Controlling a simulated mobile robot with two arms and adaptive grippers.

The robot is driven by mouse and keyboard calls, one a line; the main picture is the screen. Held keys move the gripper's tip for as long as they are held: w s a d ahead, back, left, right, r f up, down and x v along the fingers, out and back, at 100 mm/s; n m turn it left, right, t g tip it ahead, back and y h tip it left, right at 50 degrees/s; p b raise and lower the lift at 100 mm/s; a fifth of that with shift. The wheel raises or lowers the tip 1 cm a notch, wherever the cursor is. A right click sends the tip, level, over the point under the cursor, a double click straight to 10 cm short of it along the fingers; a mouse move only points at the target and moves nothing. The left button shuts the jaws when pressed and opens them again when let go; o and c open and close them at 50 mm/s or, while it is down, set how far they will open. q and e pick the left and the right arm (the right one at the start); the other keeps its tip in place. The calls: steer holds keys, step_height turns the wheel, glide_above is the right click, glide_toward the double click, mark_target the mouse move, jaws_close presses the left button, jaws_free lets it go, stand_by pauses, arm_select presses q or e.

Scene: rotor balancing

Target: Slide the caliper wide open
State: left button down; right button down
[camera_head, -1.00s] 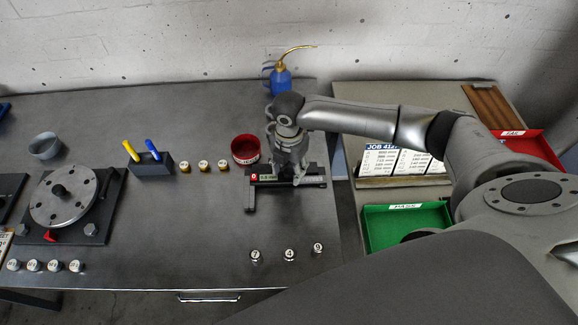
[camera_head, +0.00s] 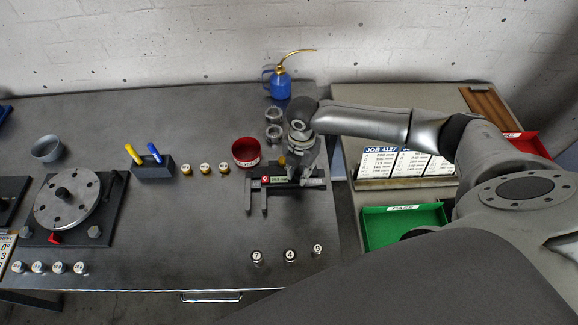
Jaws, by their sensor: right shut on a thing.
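The caliper (camera_head: 256,181) lies on the right part of the dark bench, its scale pointing right. Its two jaws stick out toward the bench's front edge, with a clear gap between the fixed left jaw (camera_head: 248,195) and the sliding jaw (camera_head: 264,202). The slider (camera_head: 278,180) has a red mark and a greenish display. My right gripper (camera_head: 293,178) points down over the slider and is shut on it; the fingertips are partly hidden. My left gripper is not in view.
A red bowl (camera_head: 246,152) stands just behind the caliper. Numbered weights (camera_head: 290,256) stand in front. A green tray (camera_head: 403,226) is at right. The rotor (camera_head: 68,199) is at left.

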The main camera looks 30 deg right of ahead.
steer(key=d, duration=0.1)
steer(key=s+d, duration=0.1)
steer(key=d, duration=0.1)
steer(key=shift+s+p, duration=0.25)
steer(key=shift+p, duration=0.15)
steer(key=c, duration=1.2)
jaws_free()
steer(key=shift+w, duration=0.1)
steer(key=shift+a, duration=0.1)
step_height(320, 180, up, 12)
steer(key=shift+f, duration=0.1)
